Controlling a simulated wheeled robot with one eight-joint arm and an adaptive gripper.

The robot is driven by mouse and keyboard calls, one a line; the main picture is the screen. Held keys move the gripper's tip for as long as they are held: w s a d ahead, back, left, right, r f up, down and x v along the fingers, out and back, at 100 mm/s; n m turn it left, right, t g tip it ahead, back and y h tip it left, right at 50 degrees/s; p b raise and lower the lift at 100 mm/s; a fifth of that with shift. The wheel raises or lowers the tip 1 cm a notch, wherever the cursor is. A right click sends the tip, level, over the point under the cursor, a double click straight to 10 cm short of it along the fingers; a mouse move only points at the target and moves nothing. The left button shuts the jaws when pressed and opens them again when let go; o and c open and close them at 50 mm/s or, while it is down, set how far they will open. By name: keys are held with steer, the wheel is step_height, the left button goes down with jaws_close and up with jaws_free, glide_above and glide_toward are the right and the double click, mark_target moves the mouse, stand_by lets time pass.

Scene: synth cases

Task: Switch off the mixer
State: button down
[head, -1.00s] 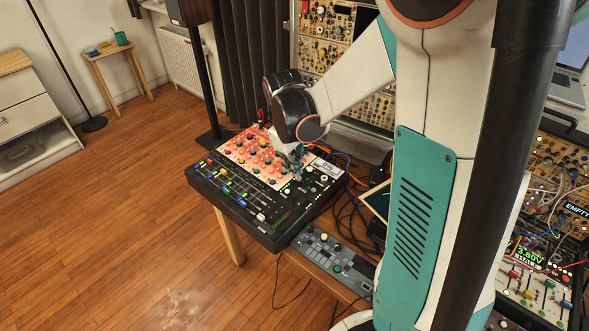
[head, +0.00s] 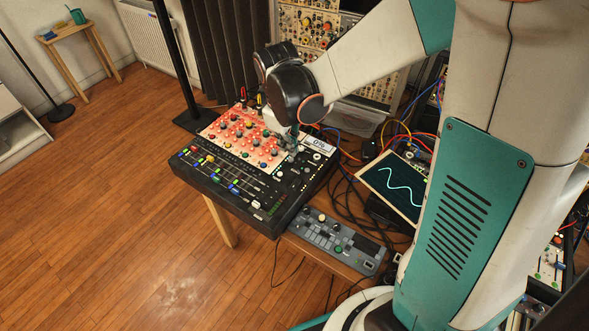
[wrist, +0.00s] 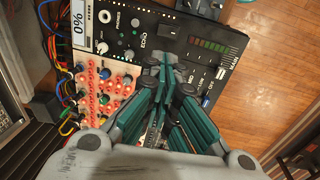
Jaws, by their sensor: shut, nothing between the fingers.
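The mixer (head: 288,193) is a black console with a salmon knob panel, coloured faders and a small white display. It stands on a wooden table left of my arm. In the wrist view the mixer (wrist: 205,70) fills the upper middle, and its display (wrist: 79,27) reads 0%. A small dark rectangular part (wrist: 168,31) lies near its top; I cannot tell if it is a switch. My gripper (wrist: 163,72) is shut and empty, pointing at the mixer's black panel; contact is unclear. In the head view my gripper (head: 291,141) is over the mixer's right side, partly hidden by my wrist.
A grey controller (head: 335,240) lies right of the mixer near the table edge. A tilted screen with a wave trace (head: 394,192) and loose cables are behind it. A modular rack (head: 305,35) stands at the back. Wooden floor (head: 120,220) is clear at left.

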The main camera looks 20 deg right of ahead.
mark_target(291, 183)
steer(key=f+b, duration=0.2)
steer(key=f, duration=0.2)
steer(key=d+f+b, duration=0.1)
steer(key=f, duration=0.4)
steer(key=w+f+b, duration=0.1)
steer(key=f+b, duration=0.1)
steer(key=f, duration=0.3)
steer(key=shift+d+b, duration=0.2)
steer(key=shift+b, duration=0.1)
steer(key=shift+d+f+b, duration=0.15)
steer(key=shift+f+b, duration=0.2)
steer(key=shift+r, duration=0.1)
steer(key=shift+s+a, duration=0.4)
steer(key=shift+a, duration=0.3)
steer(key=shift+r, duration=0.1)
step_height(291, 183, up, 14)
steer(key=s+a+p, duration=0.1)
steer(key=p, duration=0.5)
steer(key=shift+a, duration=0.2)
